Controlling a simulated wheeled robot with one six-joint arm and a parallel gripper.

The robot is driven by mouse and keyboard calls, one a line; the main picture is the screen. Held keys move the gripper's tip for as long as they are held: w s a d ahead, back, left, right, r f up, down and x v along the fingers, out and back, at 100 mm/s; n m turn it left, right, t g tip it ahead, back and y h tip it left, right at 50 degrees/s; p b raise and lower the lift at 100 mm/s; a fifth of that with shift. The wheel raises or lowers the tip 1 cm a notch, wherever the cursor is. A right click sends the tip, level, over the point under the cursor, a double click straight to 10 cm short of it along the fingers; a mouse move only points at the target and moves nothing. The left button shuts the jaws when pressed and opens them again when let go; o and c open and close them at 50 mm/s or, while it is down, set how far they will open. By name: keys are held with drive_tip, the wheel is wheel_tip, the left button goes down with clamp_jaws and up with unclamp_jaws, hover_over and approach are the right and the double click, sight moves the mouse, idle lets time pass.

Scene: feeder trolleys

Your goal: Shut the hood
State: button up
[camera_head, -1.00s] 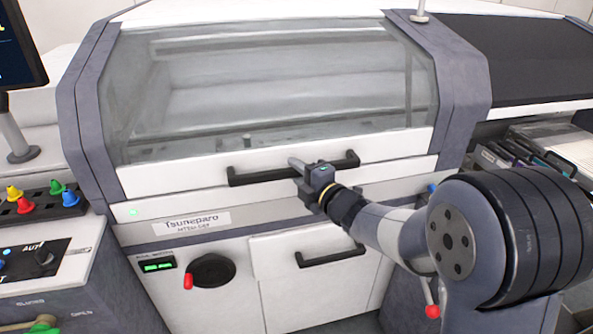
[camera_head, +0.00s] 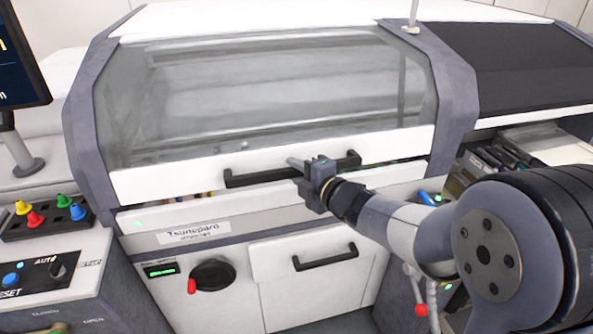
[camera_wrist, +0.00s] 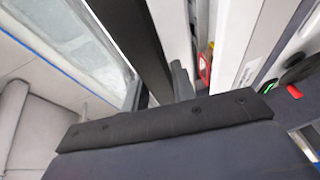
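The hood (camera_head: 270,100) is a clear window in a white frame on the front of the machine. It is nearly down, with a narrow gap under its lower edge where small coloured items show. Its black bar handle (camera_head: 262,177) runs along the white lower frame. In the wrist view the dark handle bar (camera_wrist: 128,40) runs down toward the gripper, and the window shows at left. The fingers' grip on the bar is hidden, so I cannot tell whether they are closed.
Below are a lower panel with a black handle (camera_head: 325,258) and a dark round knob with a red grip (camera_head: 212,275). A control box with coloured knobs (camera_head: 45,217) and a monitor (camera_head: 22,60) stand at left. A shelf of items (camera_head: 510,165) is at right.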

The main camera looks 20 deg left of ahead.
drive_tip(key=o, duration=0.4)
drive_tip(key=v, duration=1)
drive_tip(key=shift+s+d+b, duration=0.25)
drive_tip(key=shift+d+b, duration=0.1)
drive_tip(key=shift+b, duration=0.05)
drive_tip(key=x, duration=1.1)
drive_tip(key=shift+f, duration=0.15)
drive_tip(key=shift+w+f, duration=0.1)
drive_tip(key=shift+f, duration=0.15)
